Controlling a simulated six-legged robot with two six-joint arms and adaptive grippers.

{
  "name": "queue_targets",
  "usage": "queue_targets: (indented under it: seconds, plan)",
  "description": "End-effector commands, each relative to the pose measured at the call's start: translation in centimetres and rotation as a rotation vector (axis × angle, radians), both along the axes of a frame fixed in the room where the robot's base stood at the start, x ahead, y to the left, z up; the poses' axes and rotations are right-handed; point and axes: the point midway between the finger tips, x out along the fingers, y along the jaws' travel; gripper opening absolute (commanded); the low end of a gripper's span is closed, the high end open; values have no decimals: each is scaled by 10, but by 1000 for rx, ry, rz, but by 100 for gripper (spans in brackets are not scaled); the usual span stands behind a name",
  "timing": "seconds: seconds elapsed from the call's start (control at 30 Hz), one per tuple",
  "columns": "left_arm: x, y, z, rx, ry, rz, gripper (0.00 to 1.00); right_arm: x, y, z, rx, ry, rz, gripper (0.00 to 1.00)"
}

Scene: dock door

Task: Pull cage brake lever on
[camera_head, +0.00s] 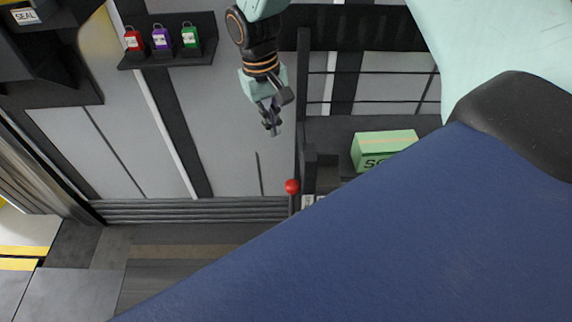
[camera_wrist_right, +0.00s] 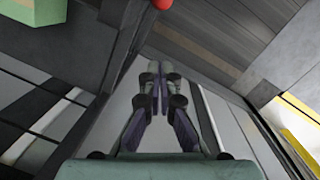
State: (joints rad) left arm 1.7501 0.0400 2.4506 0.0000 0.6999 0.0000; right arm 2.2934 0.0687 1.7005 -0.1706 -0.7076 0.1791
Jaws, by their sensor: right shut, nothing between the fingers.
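The cage brake lever ends in a red round knob (camera_head: 292,186), beside the dark upright post (camera_head: 302,100) of the cage. In the right wrist view the red knob (camera_wrist_right: 162,4) is cut off by the top edge, beyond the fingertips. My right gripper (camera_head: 272,128) is above the knob and slightly left of it in the head view. It is apart from the knob, shut and empty. In the right wrist view its fingers (camera_wrist_right: 157,85) lie together. The lower part of the lever is not clear. My left gripper is not in view.
A green box (camera_head: 380,150) stands in the cage, right of the post. A shelf (camera_head: 165,58) at upper left holds red, purple and green padlocks. A large dark blue surface hides the lower right. The floor (camera_head: 180,262) at lower left is clear.

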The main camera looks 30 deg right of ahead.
Motion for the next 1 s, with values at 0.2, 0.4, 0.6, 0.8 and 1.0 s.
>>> queue_targets:
  seconds: [0.2, 0.4, 0.6, 0.8, 1.0]
  plan:
    - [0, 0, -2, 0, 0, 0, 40, -2, 0, -13, -1, 3, 0, 0]
    - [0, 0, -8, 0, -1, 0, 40, -5, -3, -49, -1, 5, 0, 0]
    - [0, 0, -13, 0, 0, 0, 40, -8, -6, -86, 0, 3, 0, 0]
    - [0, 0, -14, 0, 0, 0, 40, -23, -6, -102, 0, 2, -1, 0]
    - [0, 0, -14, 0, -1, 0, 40, -42, -4, -105, 0, 1, 0, 0]
